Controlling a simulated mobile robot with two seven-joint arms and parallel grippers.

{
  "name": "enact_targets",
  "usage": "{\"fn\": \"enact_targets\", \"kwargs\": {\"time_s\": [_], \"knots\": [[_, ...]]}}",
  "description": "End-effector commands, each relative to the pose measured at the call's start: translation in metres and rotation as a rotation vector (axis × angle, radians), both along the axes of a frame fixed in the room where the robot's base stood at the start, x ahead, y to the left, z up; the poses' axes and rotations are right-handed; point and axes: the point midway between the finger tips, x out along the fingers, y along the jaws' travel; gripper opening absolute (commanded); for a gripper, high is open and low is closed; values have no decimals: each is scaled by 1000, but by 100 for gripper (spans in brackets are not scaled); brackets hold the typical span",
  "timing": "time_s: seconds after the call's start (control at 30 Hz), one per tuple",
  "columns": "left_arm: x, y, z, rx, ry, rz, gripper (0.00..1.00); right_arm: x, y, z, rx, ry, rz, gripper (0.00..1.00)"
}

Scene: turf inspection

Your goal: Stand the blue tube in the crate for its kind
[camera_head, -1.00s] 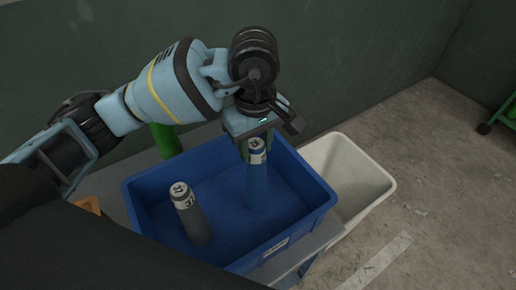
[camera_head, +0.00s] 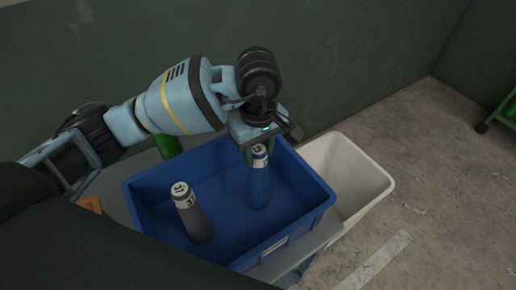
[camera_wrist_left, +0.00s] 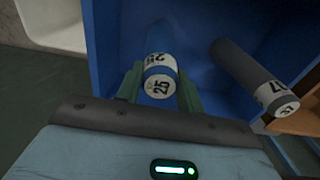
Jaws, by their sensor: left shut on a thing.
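The blue tube (camera_head: 258,186) stands close to upright inside the blue crate (camera_head: 150,184), toward its right part. Its white top band reads 25 in the left wrist view (camera_wrist_left: 160,82). My left gripper (camera_head: 257,150) is shut on the tube near its top; its green fingers (camera_wrist_left: 160,88) lie on both sides of it. I cannot tell whether the tube's foot touches the crate floor. My right gripper does not show.
A white bin (camera_head: 365,180) stands right of the blue crate. The crate rests on a grey surface (camera_head: 323,232). A green object (camera_head: 167,144) and an orange edge (camera_head: 91,204) show left of it.

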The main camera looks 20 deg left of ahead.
Motion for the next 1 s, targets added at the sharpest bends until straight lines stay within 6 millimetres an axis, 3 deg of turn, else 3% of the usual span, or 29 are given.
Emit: {"fn": "enact_targets", "kwargs": {"time_s": [0.1,0.13,0.27,0.67,1.0], "knots": [[0,0,-5,0,2,0,2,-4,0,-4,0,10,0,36],[0,0,-4,1,1,0,41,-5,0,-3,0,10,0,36],[0,0,-3,1,1,0,58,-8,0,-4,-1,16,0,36],[0,0,5,0,-2,0,59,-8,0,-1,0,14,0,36],[0,0,64,-1,-3,0,59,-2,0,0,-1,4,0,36]]}}
